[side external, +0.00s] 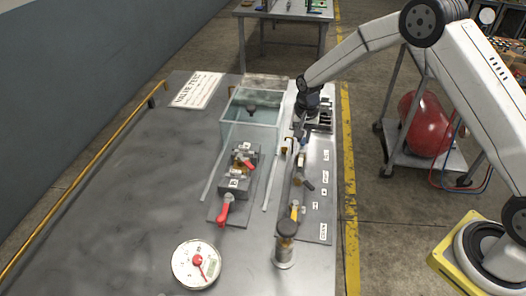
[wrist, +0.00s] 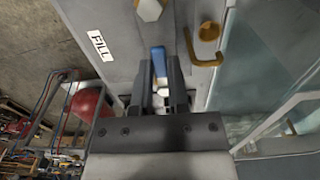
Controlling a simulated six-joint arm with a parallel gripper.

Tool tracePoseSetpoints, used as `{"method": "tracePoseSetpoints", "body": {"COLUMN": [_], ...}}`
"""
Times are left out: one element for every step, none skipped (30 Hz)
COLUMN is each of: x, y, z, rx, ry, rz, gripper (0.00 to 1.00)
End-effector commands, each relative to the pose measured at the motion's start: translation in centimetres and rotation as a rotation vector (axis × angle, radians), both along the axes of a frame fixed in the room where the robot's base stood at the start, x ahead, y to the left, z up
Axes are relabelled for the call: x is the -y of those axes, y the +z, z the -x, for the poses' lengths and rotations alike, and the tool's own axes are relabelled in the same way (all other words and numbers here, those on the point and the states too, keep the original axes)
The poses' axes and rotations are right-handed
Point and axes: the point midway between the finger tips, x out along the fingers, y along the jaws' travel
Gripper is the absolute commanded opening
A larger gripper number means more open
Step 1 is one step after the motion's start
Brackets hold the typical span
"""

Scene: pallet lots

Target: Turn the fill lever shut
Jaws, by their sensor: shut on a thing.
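A blue lever (wrist: 158,58) stands between my gripper's fingers in the wrist view, beside a white label (wrist: 99,45) reading FILL on a grey panel (wrist: 125,20). My gripper (wrist: 160,74) is shut on this lever, with one dark finger on each side. The lever's lower part is hidden between the fingers. In the side external view my gripper (side external: 301,134) reaches down at the far end of the long panel, right of the water tank (side external: 250,108). The lever is too small and too covered to make out there.
A brass hooked pipe (wrist: 207,42) and a brass hex fitting (wrist: 150,9) sit close to the fingers. The table's left side is clear.

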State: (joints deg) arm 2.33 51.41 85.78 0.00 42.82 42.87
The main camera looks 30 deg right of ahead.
Motion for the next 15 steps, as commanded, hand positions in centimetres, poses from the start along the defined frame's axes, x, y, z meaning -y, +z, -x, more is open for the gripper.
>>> {"method": "tracePoseSetpoints", "body": {"x": [-0.05,-0.05,-0.06,-0.06,-0.06,-0.06,-0.06,-0.06,-0.06,-0.06,-0.06,-0.06,-0.06,-0.06,-0.06], "y": [0.1,0.1,0.1,0.1,0.1,0.1,0.1,0.1,0.1,0.1,0.1,0.1,0.1,0.1,0.1], "z": [-0.08,-0.09,-0.1,-0.1,-0.1,-0.11,-0.11,-0.11,-0.11,-0.11,-0.12,-0.12,-0.12,-0.12,-0.12], "rx": [0.001,0.001,0.001,0.001,0.001,0.001,0.002,0.002,0.002,0.002,0.002,0.002,0.002,0.002,0.002], "ry": [-0.007,-0.01,-0.013,-0.014,-0.015,-0.015,-0.015,-0.015,-0.015,-0.015,-0.015,-0.015,-0.015,-0.014,-0.014], "rz": [0.0,0.0,0.0,0.0,0.0,0.0,-0.001,-0.001,-0.001,-0.001,-0.001,-0.001,-0.001,-0.001,-0.001], "gripper": [0.0,0.0,0.0,0.0,0.0,0.0,0.0,0.0,0.0,0.0,0.0,0.0,0.0,0.29,0.42]}}
